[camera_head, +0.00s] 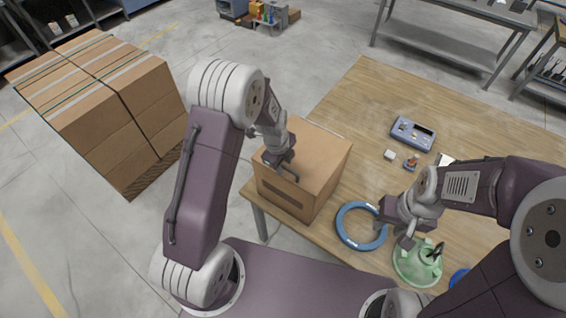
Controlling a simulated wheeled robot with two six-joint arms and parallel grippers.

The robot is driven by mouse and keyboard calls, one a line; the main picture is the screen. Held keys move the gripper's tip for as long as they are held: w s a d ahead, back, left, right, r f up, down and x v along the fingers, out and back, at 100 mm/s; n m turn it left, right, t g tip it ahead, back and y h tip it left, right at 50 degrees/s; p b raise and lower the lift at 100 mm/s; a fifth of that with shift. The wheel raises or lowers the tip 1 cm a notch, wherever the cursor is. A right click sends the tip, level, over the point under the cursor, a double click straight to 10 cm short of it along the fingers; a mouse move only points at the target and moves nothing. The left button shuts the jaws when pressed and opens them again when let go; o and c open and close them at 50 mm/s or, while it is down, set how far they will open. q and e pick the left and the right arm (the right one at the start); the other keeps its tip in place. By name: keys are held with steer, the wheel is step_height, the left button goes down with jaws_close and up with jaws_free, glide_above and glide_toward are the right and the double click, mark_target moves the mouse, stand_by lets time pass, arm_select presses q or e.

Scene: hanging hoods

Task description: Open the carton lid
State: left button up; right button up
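The brown cardboard carton (325,170) stands on the wooden table near its left edge. Its top looks closed and flat, and its front face has a dark slot-like strip. My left gripper (282,170) is over the carton's near-left top edge, in front of part of the top. I cannot tell whether it touches the lid or whether its fingers are apart. My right gripper (395,236) points down between the blue ring and the green object, with its fingers apart and nothing seen between them.
The blue ring (344,230) and a green rounded object (415,272) lie near the table's front edge. A blue-grey device (412,134) and small items lie farther back. Stacked boxes (105,105) stand on a pallet at left. The table's far middle is clear.

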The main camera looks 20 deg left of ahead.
arm_select(q)
jaws_close()
stand_by(1.3)
